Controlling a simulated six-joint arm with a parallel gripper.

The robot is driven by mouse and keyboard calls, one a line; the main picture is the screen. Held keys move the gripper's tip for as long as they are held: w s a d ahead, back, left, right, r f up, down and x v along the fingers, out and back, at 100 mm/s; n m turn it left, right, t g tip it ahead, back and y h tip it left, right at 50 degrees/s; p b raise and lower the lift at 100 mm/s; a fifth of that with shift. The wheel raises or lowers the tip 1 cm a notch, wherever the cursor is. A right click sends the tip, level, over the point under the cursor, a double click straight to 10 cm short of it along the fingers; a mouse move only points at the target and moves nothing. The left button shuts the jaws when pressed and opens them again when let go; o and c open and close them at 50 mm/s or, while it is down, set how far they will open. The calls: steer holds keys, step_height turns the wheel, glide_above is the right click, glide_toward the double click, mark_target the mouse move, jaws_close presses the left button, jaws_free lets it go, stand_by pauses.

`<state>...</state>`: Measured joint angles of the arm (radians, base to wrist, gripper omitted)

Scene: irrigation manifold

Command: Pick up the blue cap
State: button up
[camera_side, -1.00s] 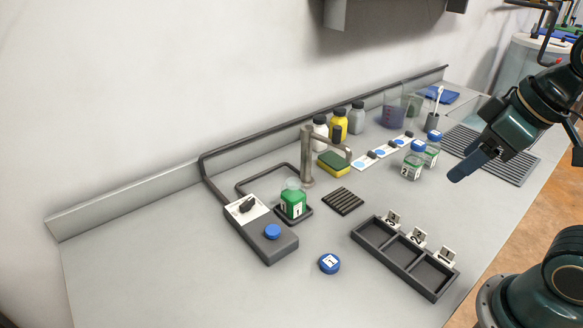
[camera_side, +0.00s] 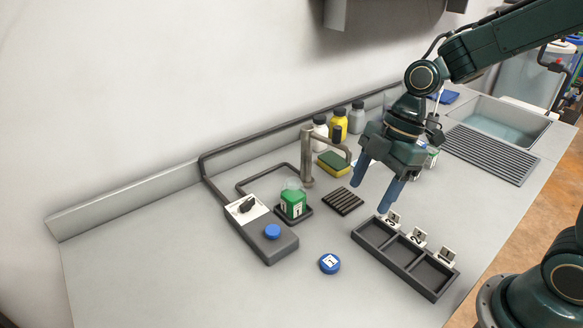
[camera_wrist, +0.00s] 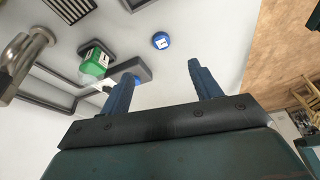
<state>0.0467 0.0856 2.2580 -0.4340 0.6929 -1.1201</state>
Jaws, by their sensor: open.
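The blue cap (camera_side: 329,263) lies flat on the grey counter, with a white marked label on top. It stands left of the dark tray and right of the control box. In the wrist view the cap (camera_wrist: 161,41) shows beyond and between my fingertips. My gripper (camera_side: 370,195) is open and empty, its blue fingers pointing down above the counter near the tray's back left corner. It is apart from the cap, up and to the right of it in the side view. Both fingers (camera_wrist: 160,70) show spread in the wrist view.
A control box (camera_side: 268,240) with a blue button and a green bottle (camera_side: 293,203) stand left. The three-slot tray (camera_side: 390,268) with numbered tags is at right. A metal spout (camera_side: 308,160), sponge (camera_side: 334,163) and bottles stand behind. Counter in front of the cap is clear.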

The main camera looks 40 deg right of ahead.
steer(key=f+n, duration=0.1)
steer(key=w+a+f+n, duration=0.1)
steer(key=f, duration=0.1)
steer(key=shift+w+a+g+y, duration=0.15)
steer(key=shift+w+g+y, duration=0.05)
steer(key=shift+g+y, duration=0.2)
glide_above(331, 260)
steer(key=d, duration=0.3)
steer(key=shift+s+a+f, duration=0.1)
steer(key=shift+f, duration=1.85)
steer(key=shift+a+f, duration=0.1)
steer(key=shift+f, duration=1.85)
steer(key=shift+x, duration=2.6)
steer(key=c, duration=1.1)
